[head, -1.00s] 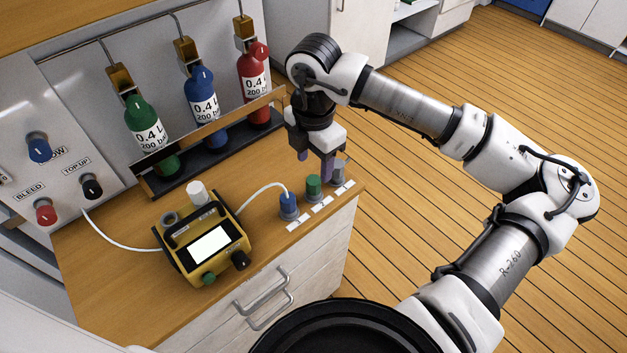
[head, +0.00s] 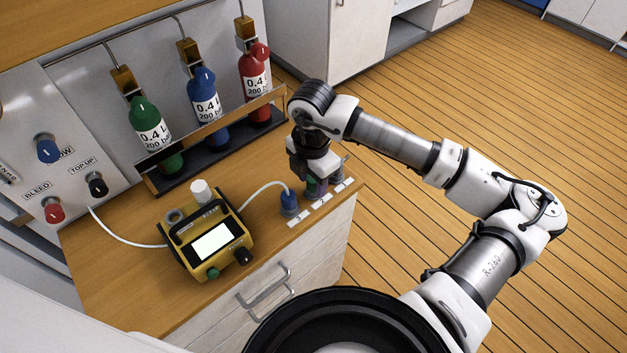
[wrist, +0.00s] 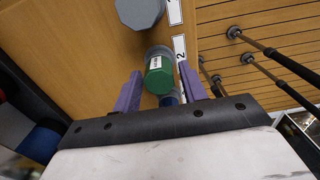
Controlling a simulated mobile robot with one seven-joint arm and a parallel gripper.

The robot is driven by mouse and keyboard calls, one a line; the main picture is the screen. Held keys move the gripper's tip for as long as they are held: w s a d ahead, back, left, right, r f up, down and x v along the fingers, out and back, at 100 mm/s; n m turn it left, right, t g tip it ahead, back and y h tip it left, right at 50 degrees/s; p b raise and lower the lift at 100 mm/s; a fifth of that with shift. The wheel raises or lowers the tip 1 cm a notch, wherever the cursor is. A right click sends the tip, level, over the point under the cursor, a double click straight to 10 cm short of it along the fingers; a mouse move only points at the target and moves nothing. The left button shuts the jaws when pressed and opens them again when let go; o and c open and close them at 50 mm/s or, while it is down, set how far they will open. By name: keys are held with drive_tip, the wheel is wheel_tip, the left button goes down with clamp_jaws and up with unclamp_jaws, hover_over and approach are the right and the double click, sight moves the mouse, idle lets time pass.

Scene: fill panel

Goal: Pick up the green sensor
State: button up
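The green sensor (wrist: 160,77) stands in its grey holder beside the label "2" in the wrist view. In the head view it is mostly hidden behind my gripper (head: 318,186). My gripper (wrist: 160,92) points down over it, with its two purple fingers apart, one on each side of the green sensor. The fingers look open, and I cannot tell whether either one touches it. The blue sensor (head: 289,201) stands to the left in the head view, with a white cable attached.
A yellow device (head: 205,241) with a lit screen sits on the wooden counter (head: 120,275). Green, blue (head: 204,95) and red bottles stand in a rack behind. A grey holder (wrist: 140,10) is near the green sensor. White labels line the counter's front edge.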

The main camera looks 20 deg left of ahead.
drive_tip(key=c, duration=0.7)
drive_tip(key=shift+r, duration=0.15)
